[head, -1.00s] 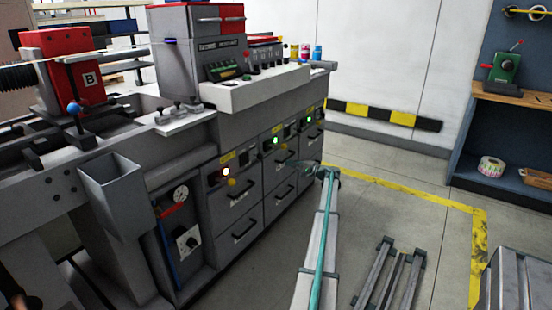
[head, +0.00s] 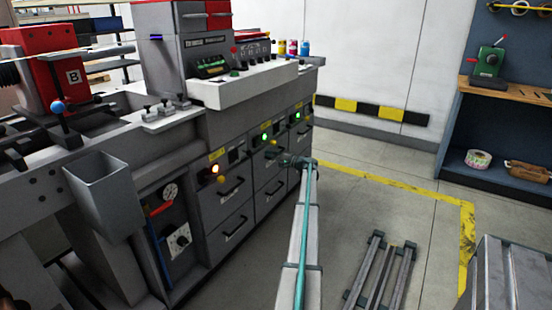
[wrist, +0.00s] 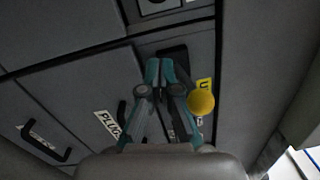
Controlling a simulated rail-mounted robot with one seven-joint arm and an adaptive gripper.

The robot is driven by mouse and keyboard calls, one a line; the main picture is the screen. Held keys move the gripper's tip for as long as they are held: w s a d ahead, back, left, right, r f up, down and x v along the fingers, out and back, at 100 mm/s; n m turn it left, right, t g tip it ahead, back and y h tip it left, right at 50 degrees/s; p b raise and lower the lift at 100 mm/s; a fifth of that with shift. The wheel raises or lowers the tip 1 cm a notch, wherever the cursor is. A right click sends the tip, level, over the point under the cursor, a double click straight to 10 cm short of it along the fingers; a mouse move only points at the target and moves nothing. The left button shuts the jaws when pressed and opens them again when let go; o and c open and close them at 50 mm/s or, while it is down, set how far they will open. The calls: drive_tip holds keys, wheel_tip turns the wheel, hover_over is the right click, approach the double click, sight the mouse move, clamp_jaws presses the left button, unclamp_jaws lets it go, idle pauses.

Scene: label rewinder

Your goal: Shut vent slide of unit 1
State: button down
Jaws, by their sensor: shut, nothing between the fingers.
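The grey cabinet front (head: 231,232) runs along the machine in the head view. Its units have lamps, yellow knobs, small dark fittings and black handles. I cannot tell from the lettering which is unit 1, and no vent slide is clearly identifiable. My gripper (head: 303,163) is in front of the units toward the far end. In the wrist view my gripper (wrist: 160,63) is shut and empty, its tips beside a black fitting (wrist: 174,54); contact is unclear. A yellow knob (wrist: 201,102) and a partly hidden yellow label (wrist: 206,85) are right of the fingers.
Black drawer handles (wrist: 46,146) lie on the panels left of the fingers. A grey hopper (head: 102,195) sticks out at the machine's near left. A low metal rack (head: 376,275) stands on the floor to the right. The floor beyond, inside the yellow line (head: 400,187), is clear.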

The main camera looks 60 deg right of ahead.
sight(247, 153)
drive_tip(key=w+a+r, duration=0.1)
drive_tip(key=w+a, duration=0.3)
drive_tip(key=shift+w+b, duration=0.35)
drive_tip(key=shift+a, duration=0.1)
drive_tip(key=shift+a, duration=0.1)
drive_tip(key=a, duration=0.6)
drive_tip(key=shift+s+a+b, duration=0.15)
drive_tip(key=shift+a+b, duration=0.25)
